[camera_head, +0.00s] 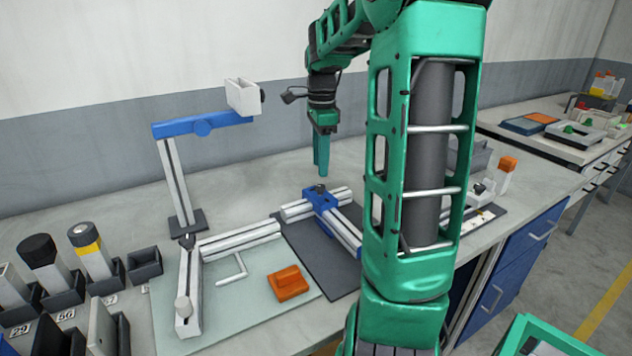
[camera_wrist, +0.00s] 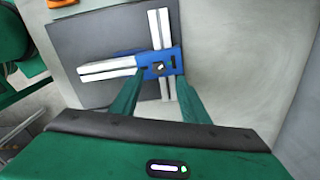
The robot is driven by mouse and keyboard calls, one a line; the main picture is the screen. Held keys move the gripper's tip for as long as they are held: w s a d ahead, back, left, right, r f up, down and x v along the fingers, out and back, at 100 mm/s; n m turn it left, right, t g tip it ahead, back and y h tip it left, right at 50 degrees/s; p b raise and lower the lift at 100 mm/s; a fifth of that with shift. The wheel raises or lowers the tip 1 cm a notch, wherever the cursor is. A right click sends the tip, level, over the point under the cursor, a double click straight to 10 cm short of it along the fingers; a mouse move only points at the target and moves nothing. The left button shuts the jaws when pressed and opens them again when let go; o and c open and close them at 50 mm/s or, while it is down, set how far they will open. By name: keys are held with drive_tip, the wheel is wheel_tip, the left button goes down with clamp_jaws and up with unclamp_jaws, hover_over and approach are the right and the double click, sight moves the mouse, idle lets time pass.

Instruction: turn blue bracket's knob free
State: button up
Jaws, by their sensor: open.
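The blue bracket (camera_head: 322,200) joins crossing white rails on a dark mat (camera_head: 303,250) in the middle of the bench. Its small dark knob (camera_head: 320,188) is on top; in the wrist view the knob (camera_wrist: 158,68) shows on the blue bracket (camera_wrist: 170,60). My gripper (camera_head: 321,172) points down, above and close to the knob in the head view. In the wrist view my gripper (camera_wrist: 155,92) is open, its two green fingers apart, with the bracket beyond and between their tips. Nothing is between the fingers. I cannot tell the exact height gap.
A tall stand with a blue arm (camera_head: 200,125) and white box rises at the left. An orange block (camera_head: 287,283) and a white hex-key-like rod (camera_head: 232,270) lie on a pale mat (camera_head: 250,310). Holders with several capped posts fill the left front. The bench behind the bracket is clear.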

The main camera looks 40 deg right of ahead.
sight(320, 185)
drive_tip(key=shift+f, duration=3.1)
drive_tip(key=shift+a, duration=0.1)
clamp_jaws()
